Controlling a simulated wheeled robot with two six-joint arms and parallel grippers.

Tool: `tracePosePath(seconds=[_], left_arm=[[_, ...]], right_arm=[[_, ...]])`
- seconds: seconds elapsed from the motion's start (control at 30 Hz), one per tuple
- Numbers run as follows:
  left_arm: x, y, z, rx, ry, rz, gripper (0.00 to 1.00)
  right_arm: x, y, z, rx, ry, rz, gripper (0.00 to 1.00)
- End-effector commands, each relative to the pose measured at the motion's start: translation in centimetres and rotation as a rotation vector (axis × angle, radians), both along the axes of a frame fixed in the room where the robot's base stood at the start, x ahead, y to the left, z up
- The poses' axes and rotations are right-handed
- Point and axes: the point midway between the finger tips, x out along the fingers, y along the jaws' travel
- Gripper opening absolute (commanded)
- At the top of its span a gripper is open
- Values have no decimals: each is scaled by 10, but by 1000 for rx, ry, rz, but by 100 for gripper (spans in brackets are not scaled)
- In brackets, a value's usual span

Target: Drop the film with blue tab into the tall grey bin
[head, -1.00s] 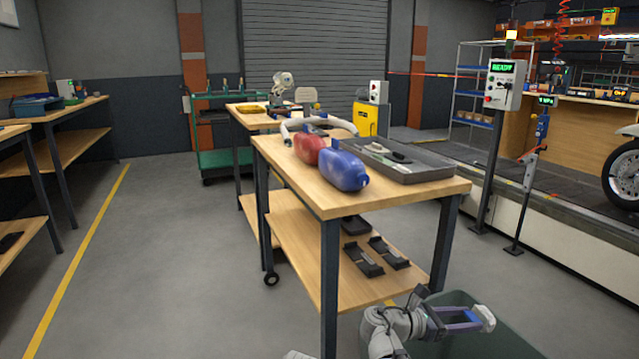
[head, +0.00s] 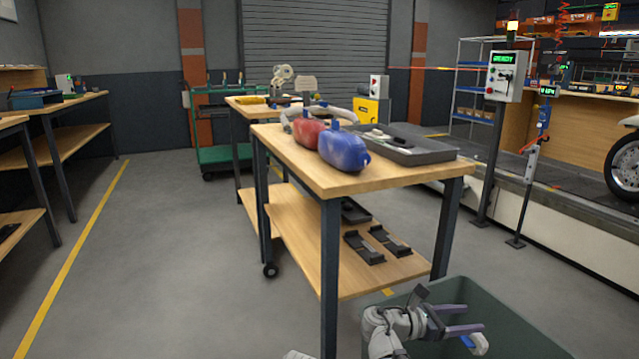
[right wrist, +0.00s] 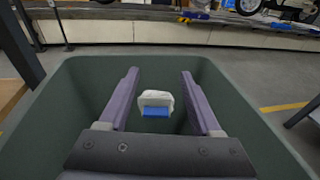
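The film with blue tab (right wrist: 156,103) is a small white piece with a blue strip. In the right wrist view it is between and beyond the fingers, apart from both, over the bin's inside. In the head view the white film (head: 474,344) is just below the fingertips. My right gripper (head: 482,318) is open above the bin; its purple fingers (right wrist: 160,98) are spread wide. The tall grey bin (head: 530,335) looks dark grey-green and stands at the lower right, with its rim (right wrist: 75,75) around the gripper in the wrist view. My left gripper is not in view.
A wooden workbench (head: 300,180) stands just left of the bin, holding a red tank (head: 307,133), a blue tank (head: 344,151) and a grey tray (head: 425,150). A control post (head: 490,160) and the conveyor (head: 560,210) are to the right. Floor at left is clear.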

Motion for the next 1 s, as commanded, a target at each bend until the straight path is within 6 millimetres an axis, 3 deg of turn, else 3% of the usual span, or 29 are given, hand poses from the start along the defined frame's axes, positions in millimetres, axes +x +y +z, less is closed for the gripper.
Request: tracePosePath(seconds=[0.17, 0.47, 0.8, 1.0], left_arm=[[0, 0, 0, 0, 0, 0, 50], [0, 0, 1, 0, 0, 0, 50], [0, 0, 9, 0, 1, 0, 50], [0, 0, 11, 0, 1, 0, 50]], right_arm=[[0, 0, 0, 0, 0, 0, 86], [0, 4, 1, 0, 0, 1, 86], [-10, 54, 9, 0, 0, 3, 86], [-14, 72, 11, 0, 0, 1, 86]])
